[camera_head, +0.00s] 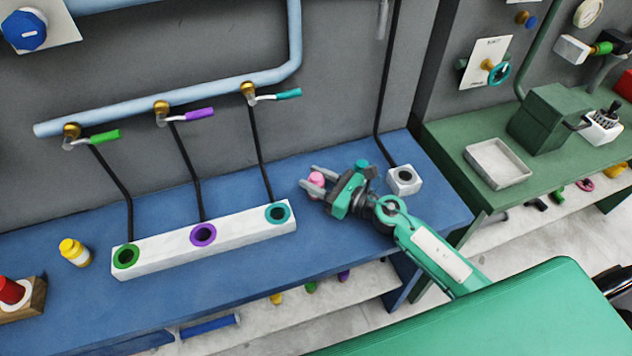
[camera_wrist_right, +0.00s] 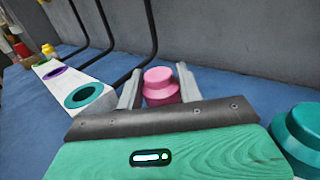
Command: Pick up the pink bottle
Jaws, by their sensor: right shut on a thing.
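The pink bottle (camera_head: 316,179) is between the fingers of my right gripper (camera_head: 312,182), above the blue bench to the right of the white block. In the right wrist view the pink bottle (camera_wrist_right: 160,86) shows its cap and shoulder between the two grey fingers (camera_wrist_right: 158,88), and its lower part is hidden by the gripper body. The right gripper is shut on the bottle. I cannot tell whether the bottle touches the bench. My left gripper is not in view.
A white block (camera_head: 200,240) with green, purple and teal ringed holes lies left of the gripper. A small white block (camera_head: 404,180) with a dark hole sits right of my arm. The bench front is clear.

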